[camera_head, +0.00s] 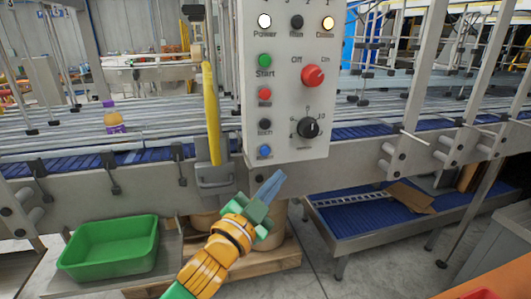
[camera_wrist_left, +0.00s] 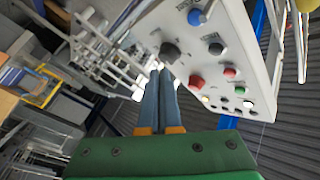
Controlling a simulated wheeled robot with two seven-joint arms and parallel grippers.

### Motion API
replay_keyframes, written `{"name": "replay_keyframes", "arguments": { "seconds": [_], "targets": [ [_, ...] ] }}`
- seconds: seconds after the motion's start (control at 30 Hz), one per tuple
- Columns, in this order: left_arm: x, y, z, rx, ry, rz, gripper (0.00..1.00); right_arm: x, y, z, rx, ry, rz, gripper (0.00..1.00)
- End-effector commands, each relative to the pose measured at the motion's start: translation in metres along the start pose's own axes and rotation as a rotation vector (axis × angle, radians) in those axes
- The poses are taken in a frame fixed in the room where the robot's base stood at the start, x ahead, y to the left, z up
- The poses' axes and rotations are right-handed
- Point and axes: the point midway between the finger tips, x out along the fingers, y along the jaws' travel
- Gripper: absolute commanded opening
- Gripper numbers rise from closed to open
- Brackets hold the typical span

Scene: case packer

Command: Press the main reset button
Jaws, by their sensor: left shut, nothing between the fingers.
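A light grey control panel (camera_head: 285,80) hangs in the middle of the head view and shows tilted in the wrist view (camera_wrist_left: 257,65). At its lower left is a blue button (camera_head: 264,151), with a label too small to read surely; it also shows in the wrist view (camera_wrist_left: 196,17). Above it are a black button (camera_head: 264,124), a red one (camera_head: 264,93) and a green Start button (camera_head: 264,61). My left gripper (camera_head: 278,175) is shut and empty, its tips just below the panel in the head view. In the wrist view its tips appear near the black dial. My right gripper is out of view.
A black dial (camera_head: 308,127) and a red knob (camera_head: 313,76) sit right of the buttons. A yellow-handled lever (camera_head: 211,110) stands left of the panel. A conveyor (camera_head: 140,150) runs behind. A green bin (camera_head: 110,246) is at lower left.

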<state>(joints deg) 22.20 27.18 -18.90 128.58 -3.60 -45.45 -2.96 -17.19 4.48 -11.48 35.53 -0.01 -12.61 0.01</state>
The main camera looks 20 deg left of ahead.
Motion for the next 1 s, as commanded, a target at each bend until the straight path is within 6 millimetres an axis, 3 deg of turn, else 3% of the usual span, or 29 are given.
{"name": "replay_keyframes", "arguments": {
  "seconds": [0.33, 0.5, 1.0],
  "targets": [
    [0.035, -0.026, 0.028, 0.0, -0.003, -0.003, 0.0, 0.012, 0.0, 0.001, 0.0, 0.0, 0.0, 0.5],
    [0.049, -0.036, 0.035, 0.001, -0.003, -0.001, 0.0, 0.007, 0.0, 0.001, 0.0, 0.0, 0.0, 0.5],
    [0.055, -0.041, 0.041, -0.001, -0.001, -0.001, 0.0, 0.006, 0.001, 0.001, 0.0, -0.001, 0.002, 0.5]
  ]
}}
